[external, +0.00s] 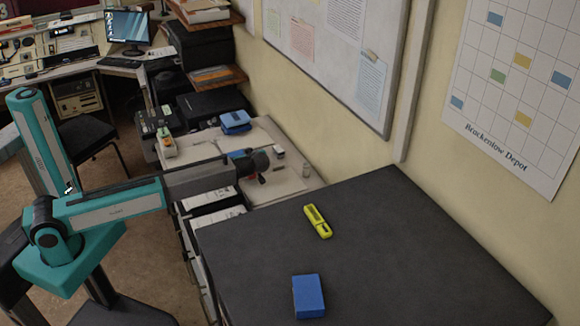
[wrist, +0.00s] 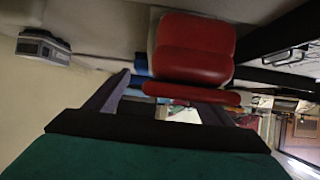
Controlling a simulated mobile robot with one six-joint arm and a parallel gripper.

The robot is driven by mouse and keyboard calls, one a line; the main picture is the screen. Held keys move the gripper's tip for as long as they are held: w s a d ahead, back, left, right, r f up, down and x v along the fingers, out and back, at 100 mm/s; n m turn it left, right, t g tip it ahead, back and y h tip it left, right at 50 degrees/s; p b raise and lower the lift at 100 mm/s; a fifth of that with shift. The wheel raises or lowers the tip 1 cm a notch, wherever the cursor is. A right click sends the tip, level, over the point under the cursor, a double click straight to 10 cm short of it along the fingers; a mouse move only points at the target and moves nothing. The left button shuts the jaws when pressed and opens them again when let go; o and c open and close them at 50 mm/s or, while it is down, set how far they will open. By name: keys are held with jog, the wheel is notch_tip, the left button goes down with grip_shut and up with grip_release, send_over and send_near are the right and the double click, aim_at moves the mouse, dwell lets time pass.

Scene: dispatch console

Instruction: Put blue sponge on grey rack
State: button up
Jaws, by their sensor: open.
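A plain blue block (external: 308,297), which looks like the blue sponge, lies on the dark tabletop near its front edge. My gripper (external: 262,164) is above the pale desk, left of and behind the dark tabletop, well apart from the block. In the wrist view my gripper (wrist: 168,92) has its two fingers spread, with nothing visibly held between them. A rounded red object (wrist: 195,48) shows beyond the fingers; whether it touches them I cannot tell. I cannot clearly make out a grey rack in either view.
A blue folded item (external: 235,122) and small things sit on the pale desk (external: 285,185). A wall with a whiteboard (external: 335,55) stands behind. A dark chair (external: 88,140) is at left.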

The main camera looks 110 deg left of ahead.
jog(key=shift+p+x, duration=0.85)
jog(key=shift+x, duration=1.2)
jog(key=c, duration=0.8)
jog(key=shift+o, duration=0.2)
jog(key=shift+r, duration=0.1)
notch_tip(320, 180, up, 10)
jog(key=b, duration=0.3)
